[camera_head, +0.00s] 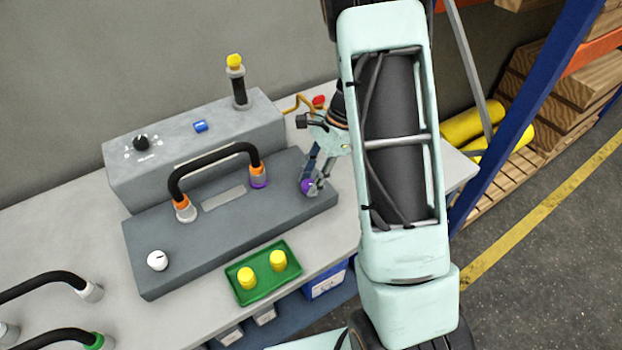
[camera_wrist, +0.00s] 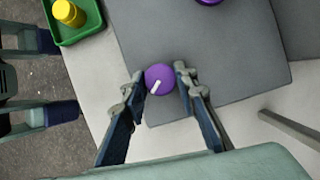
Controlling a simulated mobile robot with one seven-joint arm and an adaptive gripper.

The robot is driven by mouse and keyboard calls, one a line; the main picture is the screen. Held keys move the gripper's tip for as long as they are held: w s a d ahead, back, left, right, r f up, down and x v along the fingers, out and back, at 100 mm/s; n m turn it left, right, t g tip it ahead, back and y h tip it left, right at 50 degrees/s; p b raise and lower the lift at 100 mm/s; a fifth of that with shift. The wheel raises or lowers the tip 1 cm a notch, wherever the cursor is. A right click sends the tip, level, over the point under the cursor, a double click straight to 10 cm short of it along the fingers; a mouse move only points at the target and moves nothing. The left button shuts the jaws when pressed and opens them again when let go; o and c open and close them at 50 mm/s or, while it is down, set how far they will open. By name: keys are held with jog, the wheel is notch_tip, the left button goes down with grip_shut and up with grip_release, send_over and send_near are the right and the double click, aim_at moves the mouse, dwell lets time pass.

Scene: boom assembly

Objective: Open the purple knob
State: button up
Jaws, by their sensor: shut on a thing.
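The purple knob (camera_wrist: 159,78) sits near the end of the flat grey box and carries a white pointer line, slanted in the wrist view. In the head view the knob (camera_head: 306,187) is partly covered by my gripper (camera_head: 315,186). In the wrist view my gripper (camera_wrist: 158,84) has one finger on each side of the knob and is shut on it. The head view does not show the knob's pointer. The grey box (camera_head: 150,240) also carries a white knob (camera_head: 157,261) at its left end.
A black hose (camera_head: 215,155) arches over the box between orange and purple-ringed connectors. A green tray (camera_head: 240,288) with yellow caps lies in front. A taller grey unit (camera_head: 225,145) with a black dial stands behind. Loose hoses (camera_head: 45,280) lie at left.

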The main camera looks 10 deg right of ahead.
jog(key=shift+c, duration=0.6)
jog(key=shift+w+n, duration=0.1)
jog(key=shift+n, duration=0.3)
jog(key=n+g, duration=0.1)
jog(key=n, duration=0.2)
jog(key=shift+w+a+n+g+h+b, duration=0.1)
jog(key=shift+n+g+h+b, duration=0.2)
jog(key=shift+n, duration=0.75)
jog(key=shift+w+n+g+h+b, duration=0.1)
jog(key=shift+n+g+h, duration=0.3)
jog(key=shift+n, duration=0.65)
jog(key=o, duration=1.1)
jog(key=shift+s, duration=0.1)
jog(key=shift+o, duration=0.2)
jog(key=shift+r, duration=0.1)
jog(key=v, duration=1.2)
jog(key=shift+a, duration=0.1)
